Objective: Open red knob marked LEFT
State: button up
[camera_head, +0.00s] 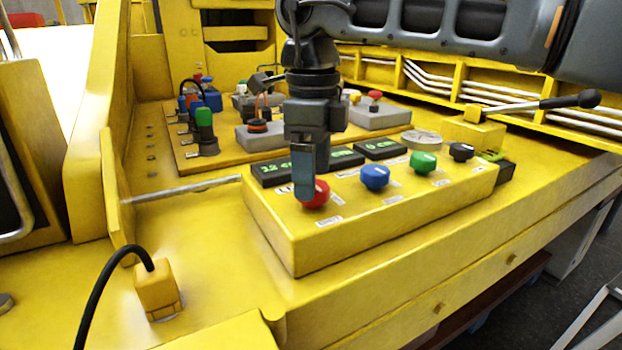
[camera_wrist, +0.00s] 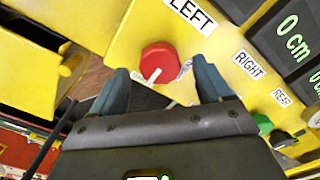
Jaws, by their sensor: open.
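The red knob (camera_head: 316,194) sits at the left end of the row of knobs on the yellow control box (camera_head: 320,235). In the wrist view the red knob (camera_wrist: 159,61) has a white line on it and stands below a white label (camera_wrist: 190,15) reading LEFT. My gripper (camera_head: 304,192) is over the red knob and hides part of it. In the wrist view my gripper's fingertips (camera_wrist: 161,78) are open and apart, one to each side of the knob and slightly below its centre. I see nothing held between them. Whether a finger touches the knob, I cannot tell.
A blue knob (camera_head: 375,177), a green knob (camera_head: 423,161) and a black knob (camera_head: 461,151) stand to the right on the same box. Display screens (camera_head: 380,149) are behind the row. A black-handled lever (camera_head: 540,104) reaches out at the right. A metal rod (camera_head: 182,190) lies left of the box.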

jog(key=shift+f, duration=1.05)
jog(key=c, duration=1)
